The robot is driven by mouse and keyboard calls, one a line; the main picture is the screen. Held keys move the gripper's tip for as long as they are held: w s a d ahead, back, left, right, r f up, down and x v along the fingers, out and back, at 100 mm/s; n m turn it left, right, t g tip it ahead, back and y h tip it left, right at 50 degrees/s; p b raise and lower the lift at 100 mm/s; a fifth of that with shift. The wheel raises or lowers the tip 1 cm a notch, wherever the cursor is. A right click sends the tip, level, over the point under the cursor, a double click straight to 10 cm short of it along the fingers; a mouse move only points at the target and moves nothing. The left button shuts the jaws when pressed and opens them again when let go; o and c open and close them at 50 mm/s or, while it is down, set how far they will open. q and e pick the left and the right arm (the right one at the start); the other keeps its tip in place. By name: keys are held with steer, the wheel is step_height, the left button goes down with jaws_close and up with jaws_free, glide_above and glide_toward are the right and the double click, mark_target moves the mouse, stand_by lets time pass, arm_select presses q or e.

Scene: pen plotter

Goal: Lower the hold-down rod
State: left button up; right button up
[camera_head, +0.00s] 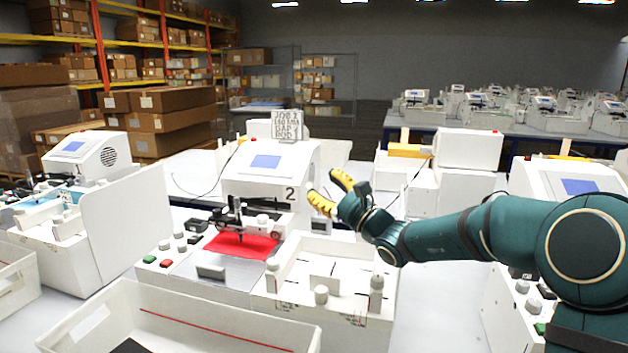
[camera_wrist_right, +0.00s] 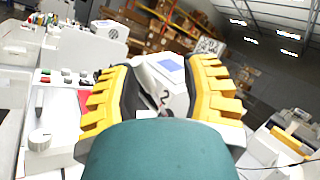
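The pen plotter marked 2 (camera_head: 268,185) stands at the middle of the table. A red sheet (camera_head: 243,246) lies on its bed. A dark pen carriage (camera_head: 238,217) sits above the sheet's back edge; I cannot make out a separate hold-down rod there. My right gripper (camera_head: 327,192) has yellow ridged fingers spread apart with nothing between them. It is at the plotter's right side, above the bed's level. In the right wrist view its fingers (camera_wrist_right: 160,85) frame the plotter's white body (camera_wrist_right: 172,78). My left gripper is not in view.
A white tray with compartments (camera_head: 300,263) stands right of the bed, below my right arm. An open white bin (camera_head: 180,325) is in front. Green and red buttons (camera_head: 157,261) are left of the bed. A sign (camera_head: 287,124) stands on the plotter. Other plotters stand either side.

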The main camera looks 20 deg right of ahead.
steer(key=v, duration=0.8)
steer(key=shift+w+r, duration=0.1)
